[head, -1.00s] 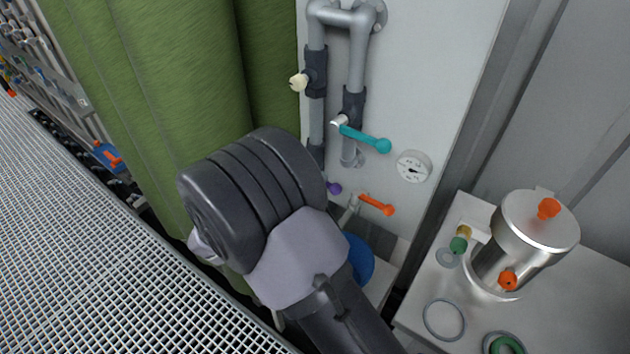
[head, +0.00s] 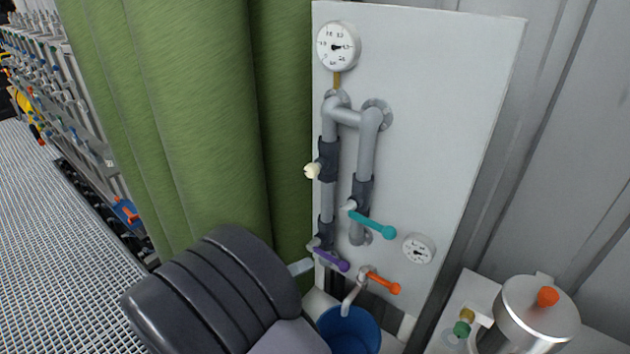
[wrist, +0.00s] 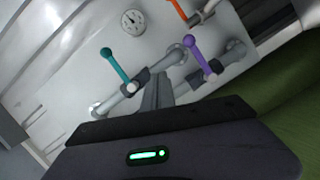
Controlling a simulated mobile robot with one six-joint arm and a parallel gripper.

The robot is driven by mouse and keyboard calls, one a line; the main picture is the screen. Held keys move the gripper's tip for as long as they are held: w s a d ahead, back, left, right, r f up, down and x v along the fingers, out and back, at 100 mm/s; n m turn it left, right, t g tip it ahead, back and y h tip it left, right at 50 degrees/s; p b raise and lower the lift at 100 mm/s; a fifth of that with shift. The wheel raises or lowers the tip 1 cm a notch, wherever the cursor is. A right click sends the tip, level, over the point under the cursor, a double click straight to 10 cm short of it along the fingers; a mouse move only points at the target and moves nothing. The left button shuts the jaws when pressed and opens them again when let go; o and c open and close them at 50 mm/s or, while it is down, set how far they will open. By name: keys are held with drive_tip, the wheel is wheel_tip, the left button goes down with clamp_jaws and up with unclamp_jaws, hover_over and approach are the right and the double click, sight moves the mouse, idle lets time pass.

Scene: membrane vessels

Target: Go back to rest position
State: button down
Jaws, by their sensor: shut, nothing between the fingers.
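My gripper (wrist: 157,92) shows in the wrist view with its narrow grey fingers together and nothing between them. It points toward the pipe panel, with the purple valve handle (wrist: 193,52) just beyond to the right and the teal valve handle (wrist: 114,63) to the left. I cannot tell how far the fingertips are from the pipes. In the head view my thick dark arm link fills the bottom centre and hides most of the gripper. The same panel (head: 450,110) stands beyond it, with the purple handle (head: 330,259) and teal handle (head: 373,225).
Green curtains (head: 165,130) hang left of the panel, close to my arm. An orange handle (head: 384,284) sits above a blue bucket (head: 350,328). A steel vessel (head: 530,318) stands at the lower right. Grating floor (head: 60,220) lies open at the left.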

drive_tip(key=s+d+r+m+g+y, duration=0.2)
drive_tip(key=s+d+g, duration=0.25)
drive_tip(key=d, duration=0.35)
drive_tip(key=s+d+r+m+g+y, duration=0.2)
drive_tip(key=s+d+g, duration=0.25)
drive_tip(key=d, duration=0.35)
drive_tip(key=s+a+r+m+t+y, duration=0.1)
drive_tip(key=s+r+m+t+y, duration=0.3)
drive_tip(key=s+y, duration=0.5)
drive_tip(key=shift+s+a+r+y, duration=0.15)
drive_tip(key=shift+s+r+y, duration=0.1)
drive_tip(key=shift+r+y, duration=0.65)
